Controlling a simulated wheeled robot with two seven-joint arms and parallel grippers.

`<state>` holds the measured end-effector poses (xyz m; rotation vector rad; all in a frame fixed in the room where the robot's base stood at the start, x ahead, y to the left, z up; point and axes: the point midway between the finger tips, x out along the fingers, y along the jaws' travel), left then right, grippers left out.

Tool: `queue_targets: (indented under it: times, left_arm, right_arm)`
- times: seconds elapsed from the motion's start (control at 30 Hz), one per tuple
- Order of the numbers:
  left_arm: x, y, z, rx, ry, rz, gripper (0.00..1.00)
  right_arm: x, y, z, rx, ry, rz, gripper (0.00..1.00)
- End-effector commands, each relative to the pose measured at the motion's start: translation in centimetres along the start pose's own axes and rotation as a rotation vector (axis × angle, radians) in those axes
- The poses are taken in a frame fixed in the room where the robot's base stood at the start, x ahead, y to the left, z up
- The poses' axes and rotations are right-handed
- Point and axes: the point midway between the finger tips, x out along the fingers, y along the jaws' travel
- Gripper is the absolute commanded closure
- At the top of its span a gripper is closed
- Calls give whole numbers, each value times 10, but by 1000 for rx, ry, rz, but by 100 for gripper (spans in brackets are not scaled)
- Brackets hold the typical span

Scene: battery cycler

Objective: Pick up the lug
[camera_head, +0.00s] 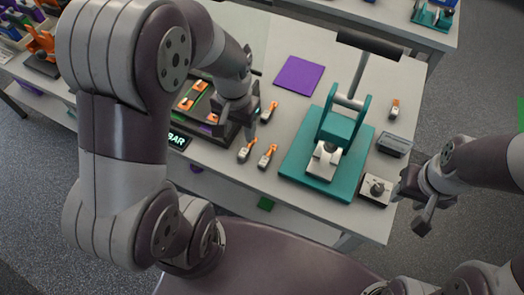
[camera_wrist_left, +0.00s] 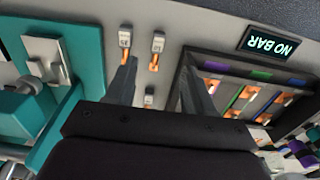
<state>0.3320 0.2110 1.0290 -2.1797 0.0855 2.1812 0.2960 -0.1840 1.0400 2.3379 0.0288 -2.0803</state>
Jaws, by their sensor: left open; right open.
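Several lugs, small white blocks with orange ends, lie loose on the table. In the head view, two lie close together, a left one (camera_head: 245,153) and a right one (camera_head: 267,158). Another lug (camera_head: 269,111) lies farther back, and one (camera_head: 395,109) is at the far right. My left gripper (camera_head: 238,130) is open and empty above the table, beside the rack. In the left wrist view three lugs show, a left one (camera_wrist_left: 125,41), a middle one (camera_wrist_left: 157,44) and a nearer one (camera_wrist_left: 149,101), around the open fingers (camera_wrist_left: 158,80). My right gripper (camera_head: 411,203) is open and empty at the table's right edge.
A teal press (camera_head: 298,157) with a long handle stands right of the lugs. A dark rack (camera_wrist_left: 222,62) with coloured strips and a "NO BAR" display (camera_wrist_left: 269,44) is on the other side. A purple mat (camera_head: 298,75) lies behind. A small grey box (camera_head: 395,145) stands at right.

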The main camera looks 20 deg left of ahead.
Motion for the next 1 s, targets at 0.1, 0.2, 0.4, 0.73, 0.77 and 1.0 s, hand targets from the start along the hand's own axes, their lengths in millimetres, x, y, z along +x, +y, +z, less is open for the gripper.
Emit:
queue_targets:
  times: [0.1,0.2,0.4,0.73,0.77,1.0]
  left_arm:
    - [28,0,1,0,-7,1,47]
    - [47,0,1,0,-5,1,47]
    - [72,2,0,0,-6,1,47]
    - [112,4,-4,-2,0,0,47]
    - [111,4,-4,-1,0,0,47]
    - [111,4,-4,-1,0,0,92]
  right_arm:
    - [-2,0,-1,0,1,0,57]
    - [-2,0,0,0,1,0,57]
    - [-5,0,-1,0,1,0,57]
    - [-6,0,-1,0,1,0,57]
    - [-6,0,-1,0,1,0,57]
    - [-6,0,-1,0,1,0,57]
